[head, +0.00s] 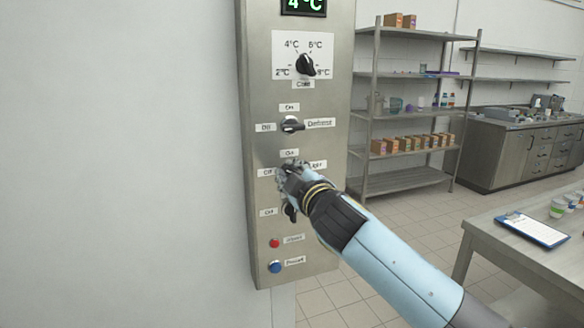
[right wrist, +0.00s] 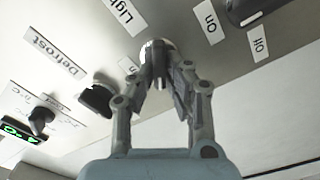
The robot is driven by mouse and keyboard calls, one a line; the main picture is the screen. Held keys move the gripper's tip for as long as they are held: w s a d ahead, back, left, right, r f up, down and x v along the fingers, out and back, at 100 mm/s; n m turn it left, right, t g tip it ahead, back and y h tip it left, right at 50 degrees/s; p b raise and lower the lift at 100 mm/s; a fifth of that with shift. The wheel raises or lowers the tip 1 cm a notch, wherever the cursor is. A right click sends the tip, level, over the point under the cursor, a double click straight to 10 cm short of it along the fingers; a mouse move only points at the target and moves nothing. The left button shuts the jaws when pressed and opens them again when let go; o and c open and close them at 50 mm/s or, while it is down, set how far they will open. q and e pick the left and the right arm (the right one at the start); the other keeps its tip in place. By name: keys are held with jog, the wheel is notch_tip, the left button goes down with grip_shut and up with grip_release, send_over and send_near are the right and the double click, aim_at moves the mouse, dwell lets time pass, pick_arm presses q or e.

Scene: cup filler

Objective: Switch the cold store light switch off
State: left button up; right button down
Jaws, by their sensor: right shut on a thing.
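The cold store control panel (head: 262,150) is an upright metal box on the wall, in the left middle of the head view. Its light switch is mostly hidden behind my right gripper (head: 287,174); the "Light" label (head: 316,165) shows beside it. In the right wrist view the switch's round base (right wrist: 150,48) shows between the fingertips. My right gripper (right wrist: 162,85) is shut on the light switch knob. Which way the knob points cannot be told clearly. My left gripper is not in view.
Above the light switch are the defrost switch (head: 291,125) and the temperature dial (head: 305,64). Below are another switch (head: 290,212), a red button (head: 274,243) and a blue button (head: 275,267). Shelves (head: 405,112) and a table (head: 500,238) stand to the right, with open floor between.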

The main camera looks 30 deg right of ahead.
jog(key=shift+a+f+n+p, duration=0.1)
jog(key=shift+n+p, duration=0.15)
jog(key=shift+n, duration=0.8)
jog(key=shift+d+f+n+p, duration=0.15)
jog(key=shift+n+p, duration=0.15)
jog(key=shift+n, duration=0.8)
jog(key=shift+a+f+n+p, duration=0.15)
jog(key=shift+n+p, duration=0.1)
jog(key=shift+n, duration=0.8)
jog(key=c, duration=1.4)
grip_release()
jog(key=shift+o, duration=0.2)
jog(key=v, duration=1.2)
jog(key=shift+a, duration=0.1)
